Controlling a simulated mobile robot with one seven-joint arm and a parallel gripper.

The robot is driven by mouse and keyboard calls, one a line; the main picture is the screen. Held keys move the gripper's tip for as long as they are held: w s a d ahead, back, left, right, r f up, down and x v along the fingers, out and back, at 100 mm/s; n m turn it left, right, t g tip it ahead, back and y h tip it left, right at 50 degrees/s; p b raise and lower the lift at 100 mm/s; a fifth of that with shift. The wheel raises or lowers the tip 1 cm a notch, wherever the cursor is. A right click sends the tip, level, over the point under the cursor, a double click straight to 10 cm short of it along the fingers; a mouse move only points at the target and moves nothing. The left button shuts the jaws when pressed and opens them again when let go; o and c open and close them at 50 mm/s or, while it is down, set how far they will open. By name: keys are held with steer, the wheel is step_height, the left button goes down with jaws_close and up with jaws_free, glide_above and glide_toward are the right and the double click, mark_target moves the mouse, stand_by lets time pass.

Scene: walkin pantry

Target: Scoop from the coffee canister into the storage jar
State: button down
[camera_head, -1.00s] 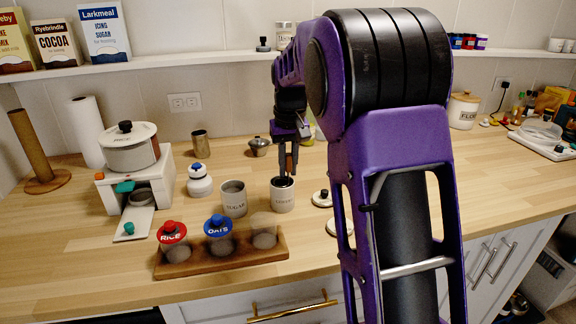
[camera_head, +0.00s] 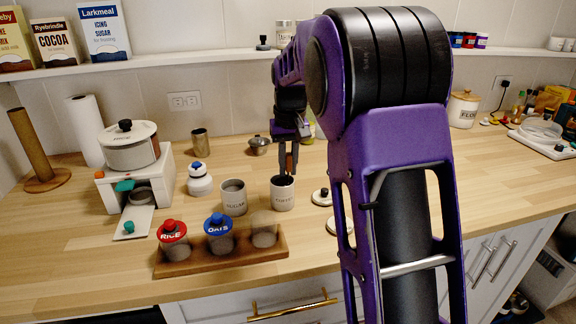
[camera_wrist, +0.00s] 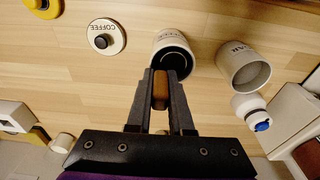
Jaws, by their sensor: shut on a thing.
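The white coffee canister (camera_head: 283,197) stands open on the counter, and its dark inside shows in the wrist view (camera_wrist: 166,40). My gripper (camera_head: 288,168) is above its mouth, pointing down. In the wrist view my gripper (camera_wrist: 160,75) is shut on the brown handle of a scoop (camera_wrist: 160,92). The scoop's lower end is at or in the canister mouth; its bowl and any load are hard to make out. A clear lidless storage jar (camera_head: 264,238) stands in the right place of the wooden rack (camera_head: 215,262), in front of the canister.
The open sugar canister (camera_head: 233,202) stands just left of the coffee canister. Jars with red (camera_head: 173,247) and blue (camera_head: 219,240) lids share the rack. The coffee lid (camera_wrist: 106,36) lies on the counter to the right in the head view. A white bottle (camera_head: 199,180) stands behind left.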

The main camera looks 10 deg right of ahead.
mark_target(289, 152)
steer(key=shift+r+p, duration=3)
steer(key=shift+r, duration=0.35)
steer(key=shift+f, duration=0.1)
